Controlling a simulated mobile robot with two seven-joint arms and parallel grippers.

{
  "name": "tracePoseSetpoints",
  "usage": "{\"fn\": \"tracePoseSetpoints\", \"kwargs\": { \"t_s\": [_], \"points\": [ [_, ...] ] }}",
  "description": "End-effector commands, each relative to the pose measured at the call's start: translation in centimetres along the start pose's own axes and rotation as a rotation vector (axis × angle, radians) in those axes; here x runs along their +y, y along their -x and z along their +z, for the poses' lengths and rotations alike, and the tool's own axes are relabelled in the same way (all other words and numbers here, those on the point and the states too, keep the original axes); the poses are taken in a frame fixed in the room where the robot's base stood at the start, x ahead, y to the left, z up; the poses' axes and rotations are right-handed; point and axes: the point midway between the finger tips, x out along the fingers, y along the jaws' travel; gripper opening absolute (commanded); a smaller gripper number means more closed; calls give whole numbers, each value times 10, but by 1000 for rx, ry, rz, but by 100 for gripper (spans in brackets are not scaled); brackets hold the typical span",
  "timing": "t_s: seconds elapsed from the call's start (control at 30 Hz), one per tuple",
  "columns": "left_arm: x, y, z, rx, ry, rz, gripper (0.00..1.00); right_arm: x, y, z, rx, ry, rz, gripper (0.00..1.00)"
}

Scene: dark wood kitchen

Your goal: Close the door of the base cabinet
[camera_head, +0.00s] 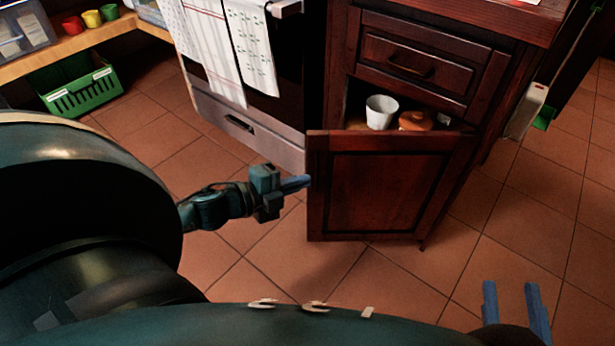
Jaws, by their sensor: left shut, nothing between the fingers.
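The dark wood door (378,192) of the base cabinet stands open and sticks out towards me. Behind its top edge, the cabinet inside shows a white cup (380,112) and an orange-brown lidded pot (415,121). My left gripper (297,184) is shut and empty. Its blue fingertips point right, close beside the door's left edge; I cannot tell whether they touch it. My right gripper (515,305) is at the bottom right, open and empty, with its two blue fingers apart, well away from the door.
A closed drawer (415,65) with a dark handle is above the cabinet opening. An oven (287,75) with hanging towels (250,45) stands left of the cabinet. A green crate (85,97) sits under a wooden shelf at the far left. The tiled floor (520,215) right of the door is clear.

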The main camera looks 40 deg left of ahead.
Motion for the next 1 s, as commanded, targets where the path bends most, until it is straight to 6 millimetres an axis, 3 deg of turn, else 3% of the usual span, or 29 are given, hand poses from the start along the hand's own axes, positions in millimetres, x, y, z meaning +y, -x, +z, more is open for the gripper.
{"fn": "tracePoseSetpoints", "kwargs": {
  "t_s": [0.1,0.33,0.87,1.0],
  "points": [
    [2,-20,3,-1,-5,-2,0,-2,0,5,7,-17,-2,36],
    [1,-39,24,0,-2,0,0,-4,-2,4,28,-58,-7,36],
    [0,-43,29,2,0,2,0,-4,-4,-1,38,-66,-12,36],
    [-2,-44,39,17,-9,6,0,-4,-3,2,38,-68,-12,36]
  ]
}}
